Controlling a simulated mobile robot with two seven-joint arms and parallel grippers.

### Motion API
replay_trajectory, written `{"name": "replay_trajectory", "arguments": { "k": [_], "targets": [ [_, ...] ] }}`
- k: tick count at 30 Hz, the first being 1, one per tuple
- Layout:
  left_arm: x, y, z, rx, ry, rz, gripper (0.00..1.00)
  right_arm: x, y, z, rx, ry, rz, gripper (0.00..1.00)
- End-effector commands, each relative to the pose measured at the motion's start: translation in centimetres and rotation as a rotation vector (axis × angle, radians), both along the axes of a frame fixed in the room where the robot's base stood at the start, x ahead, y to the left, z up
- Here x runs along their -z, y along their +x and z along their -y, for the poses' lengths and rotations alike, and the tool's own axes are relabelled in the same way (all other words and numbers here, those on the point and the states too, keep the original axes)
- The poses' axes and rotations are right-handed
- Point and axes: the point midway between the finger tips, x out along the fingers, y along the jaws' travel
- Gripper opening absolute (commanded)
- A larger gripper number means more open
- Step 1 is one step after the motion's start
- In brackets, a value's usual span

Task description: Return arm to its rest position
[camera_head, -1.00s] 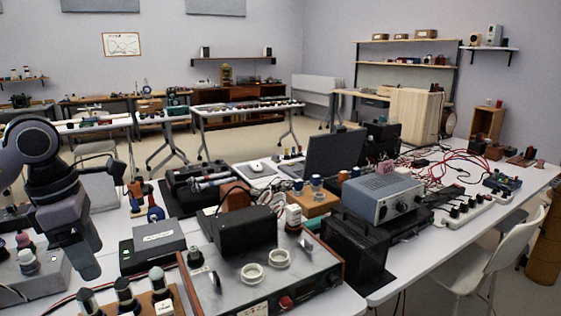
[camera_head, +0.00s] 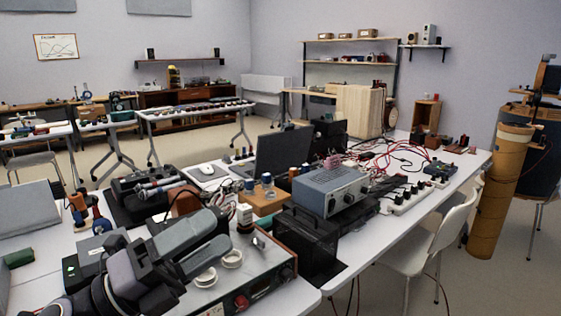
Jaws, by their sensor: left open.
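My left gripper (camera_head: 220,231) comes in from the lower left in the head view. Its two grey fingers are apart and point up and to the right, with nothing visible between them. In the picture it overlaps the metal-topped instrument box (camera_head: 255,279) on the near table and hides part of it. I cannot tell how far above the box it is. My right gripper is not in view.
The white table (camera_head: 395,222) is crowded: a laptop (camera_head: 284,152), a blue-grey instrument (camera_head: 329,190), a black box (camera_head: 305,240) and red cables (camera_head: 386,152). A white chair (camera_head: 437,240) and a tall brown cylinder (camera_head: 495,195) stand right. Open floor lies beyond the tables.

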Motion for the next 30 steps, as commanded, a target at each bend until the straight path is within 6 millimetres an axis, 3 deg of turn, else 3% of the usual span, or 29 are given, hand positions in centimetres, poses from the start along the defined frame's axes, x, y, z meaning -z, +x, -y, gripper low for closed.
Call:
{"name": "replay_trajectory", "arguments": {
  "k": [4, 7, 14, 17, 22, 25, 30],
  "targets": [
    [1.1, 1.7, -2.8, -0.161, -0.282, -0.246, 0.65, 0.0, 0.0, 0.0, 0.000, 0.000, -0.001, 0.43],
    [3.2, 2.6, -5.2, -0.279, -0.449, -0.426, 0.65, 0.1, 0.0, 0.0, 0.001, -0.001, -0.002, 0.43],
    [11.9, 2.3, -10.5, -0.576, -0.766, -0.886, 0.65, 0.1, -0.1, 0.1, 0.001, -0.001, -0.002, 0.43],
    [16.7, 0.5, -12.3, -0.716, -0.872, -1.100, 0.65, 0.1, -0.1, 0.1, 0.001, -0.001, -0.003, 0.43],
    [24.5, -5.1, -13.9, -0.953, -1.003, -1.467, 0.65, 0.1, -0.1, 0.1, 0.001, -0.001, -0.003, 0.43],
    [27.7, -8.7, -14.1, -1.068, -1.042, -1.644, 0.65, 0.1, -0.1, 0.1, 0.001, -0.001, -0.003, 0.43],
    [31.1, -14.1, -13.9, -1.220, -1.069, -1.878, 0.65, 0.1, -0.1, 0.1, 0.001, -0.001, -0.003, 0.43]
  ]
}}
